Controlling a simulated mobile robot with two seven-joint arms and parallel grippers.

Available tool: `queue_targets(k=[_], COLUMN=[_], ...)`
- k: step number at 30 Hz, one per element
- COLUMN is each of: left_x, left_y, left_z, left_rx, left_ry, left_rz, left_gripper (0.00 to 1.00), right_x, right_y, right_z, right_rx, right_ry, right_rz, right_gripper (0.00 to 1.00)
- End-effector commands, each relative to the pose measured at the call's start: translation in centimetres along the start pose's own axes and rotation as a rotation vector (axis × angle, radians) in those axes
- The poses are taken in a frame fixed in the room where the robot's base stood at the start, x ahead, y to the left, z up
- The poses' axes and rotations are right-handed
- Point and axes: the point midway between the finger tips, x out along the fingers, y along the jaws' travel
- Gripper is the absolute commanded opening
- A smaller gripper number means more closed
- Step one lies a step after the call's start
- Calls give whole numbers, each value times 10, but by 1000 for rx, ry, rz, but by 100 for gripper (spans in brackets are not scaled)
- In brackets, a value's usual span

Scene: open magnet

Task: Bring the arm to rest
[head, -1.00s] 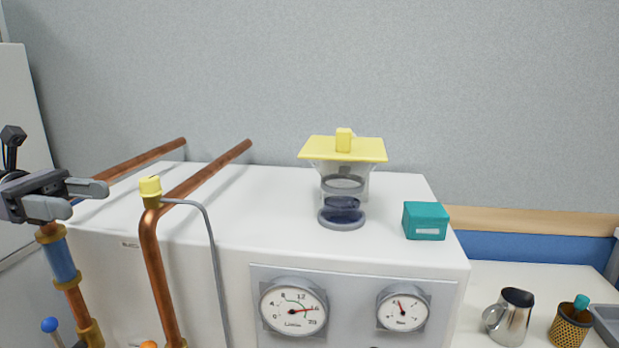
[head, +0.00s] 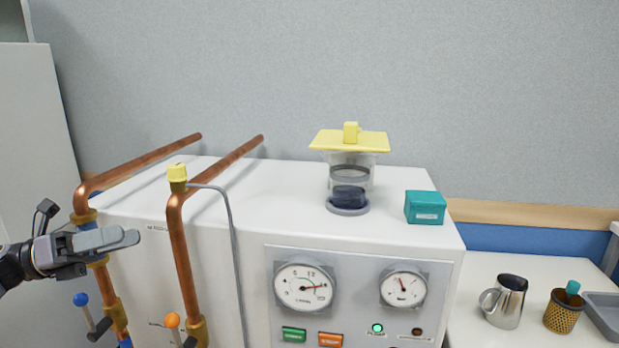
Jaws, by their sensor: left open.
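My left gripper (head: 128,238) is at the left of the head view, in front of the left copper pipe (head: 98,272). Its jaws are open and nothing shows between them. It is apart from the white machine (head: 275,178) as far as I can see. My right gripper is not in view.
A clear vessel (head: 350,180) with a yellow lid (head: 348,141) stands on the machine, beside a teal box (head: 425,207). A yellow-capped right copper pipe (head: 184,250) rises near the gripper. A metal jug (head: 504,301) and a mesh cup (head: 565,312) stand on the right counter (head: 470,290).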

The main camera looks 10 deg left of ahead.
Motion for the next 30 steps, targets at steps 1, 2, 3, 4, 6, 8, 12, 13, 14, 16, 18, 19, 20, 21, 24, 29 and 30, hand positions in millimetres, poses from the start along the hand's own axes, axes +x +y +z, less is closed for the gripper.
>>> queue_targets(k=[1,2,3,4,6,8,12,13,14,16,18,19,20,21,24,29,30], left_x=[1,2,2,2,0,-3,-15,-18,-21,-30,-40,-46,-51,-58,-77,-106,-113], left_y=[10,16,24,30,42,52,72,75,78,84,88,89,90,90,86,70,64], left_z=[-15,-22,-32,-40,-58,-75,-117,-127,-137,-162,-189,-202,-214,-231,-272,-332,-346], left_rx=[-84,-132,-199,-249,-368,-471,-704,-754,-804,-919,-1036,-1087,-1138,-1203,-1357,-1555,-1597], left_ry=[-36,-61,-96,-121,-183,-237,-363,-390,-417,-482,-549,-580,-611,-652,-756,-908,-942], left_rz=[35,58,88,112,166,215,331,355,381,445,512,545,576,620,733,906,948], left_gripper=[59,59,59,59,59,59,59,59,59,59,59,59,59,59,59,59,59], right_x=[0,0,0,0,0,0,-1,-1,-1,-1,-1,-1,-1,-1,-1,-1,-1], right_y=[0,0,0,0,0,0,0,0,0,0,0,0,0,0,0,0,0], right_z=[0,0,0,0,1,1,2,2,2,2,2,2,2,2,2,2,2], right_rx=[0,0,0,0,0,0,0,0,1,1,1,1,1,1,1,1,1], right_ry=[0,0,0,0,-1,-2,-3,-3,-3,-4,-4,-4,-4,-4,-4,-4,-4], right_rz=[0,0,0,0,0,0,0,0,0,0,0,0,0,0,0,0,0], right_gripper=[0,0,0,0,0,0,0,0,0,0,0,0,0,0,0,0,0])
